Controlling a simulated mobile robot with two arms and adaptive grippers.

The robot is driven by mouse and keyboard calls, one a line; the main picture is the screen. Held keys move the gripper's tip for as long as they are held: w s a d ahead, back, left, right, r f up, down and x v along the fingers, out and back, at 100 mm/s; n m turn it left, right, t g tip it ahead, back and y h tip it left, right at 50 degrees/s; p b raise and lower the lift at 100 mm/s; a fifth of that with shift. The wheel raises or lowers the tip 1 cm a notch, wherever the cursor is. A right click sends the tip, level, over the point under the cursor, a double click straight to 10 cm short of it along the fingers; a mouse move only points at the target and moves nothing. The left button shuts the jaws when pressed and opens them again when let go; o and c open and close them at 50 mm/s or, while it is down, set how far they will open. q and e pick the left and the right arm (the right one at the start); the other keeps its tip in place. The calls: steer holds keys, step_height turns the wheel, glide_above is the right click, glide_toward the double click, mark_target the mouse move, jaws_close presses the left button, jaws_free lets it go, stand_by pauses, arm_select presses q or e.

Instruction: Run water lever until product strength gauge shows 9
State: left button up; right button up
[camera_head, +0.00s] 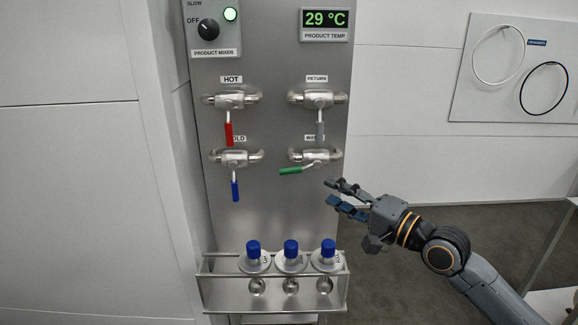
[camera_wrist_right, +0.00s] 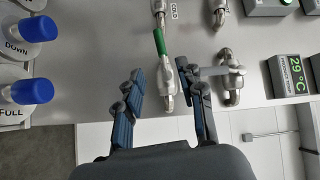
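The green lever (camera_head: 291,170) sits on the lower right valve and points left, nearly level. The label above it is only partly readable in the head view and seems to start with W. My right gripper (camera_head: 336,194) is open and empty, to the right of and a little below the lever. In the right wrist view, my gripper (camera_wrist_right: 158,92) has its fingers apart, with the green lever (camera_wrist_right: 160,41) and its valve body lying beyond them. Contact does not show. My left gripper and a product strength gauge are not in view.
Red HOT (camera_head: 229,134), grey RETURN (camera_head: 320,131) and blue COLD (camera_head: 235,190) levers hang down. The mixer knob (camera_head: 208,30) and the 29 °C display (camera_head: 325,19) are above.

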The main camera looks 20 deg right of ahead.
mark_target(291, 171)
steer(key=p+x, duration=0.3)
steer(key=x, duration=1)
steer(key=shift+r+p, duration=0.1)
steer(key=shift+p, duration=0.25)
steer(key=shift+w+a, duration=0.1)
steer(key=shift+w, duration=0.15)
steer(key=shift+c, duration=0.2)
jaws_close()
